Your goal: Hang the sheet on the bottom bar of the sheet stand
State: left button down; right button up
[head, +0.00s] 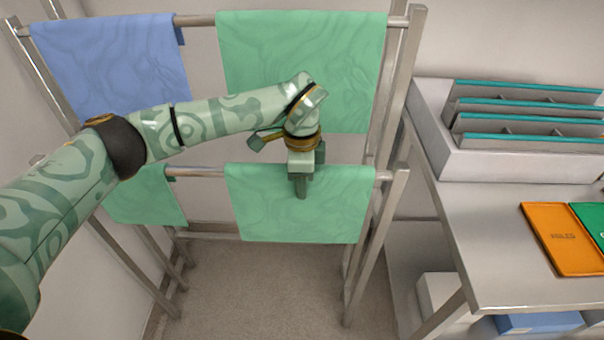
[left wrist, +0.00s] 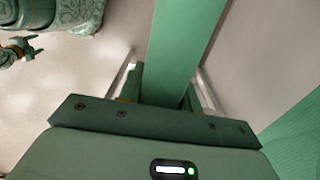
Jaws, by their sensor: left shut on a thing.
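The metal sheet stand (head: 384,110) has an upper bar (head: 195,20) and a lower bar (head: 205,172). A green sheet (head: 262,205) hangs at the lower bar, with its top edge level with it. My left gripper (head: 302,185) points down at this sheet's top middle and is shut on it. In the left wrist view the green sheet (left wrist: 185,40) runs as a band between the fingers. Whether the sheet's back half lies behind the bar is hidden. My right gripper (left wrist: 28,46) shows small in the left wrist view; its jaw state is unclear.
A blue sheet (head: 110,65) and a larger green sheet (head: 330,70) hang on the upper bar. Another green sheet (head: 148,198) hangs at the lower left. A table (head: 490,220) at right bears a white rack (head: 520,165) and an orange tray (head: 562,240).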

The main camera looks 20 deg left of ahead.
pick_arm(q)
jog(key=shift+f, duration=0.1)
jog(key=c, duration=0.9)
grip_release()
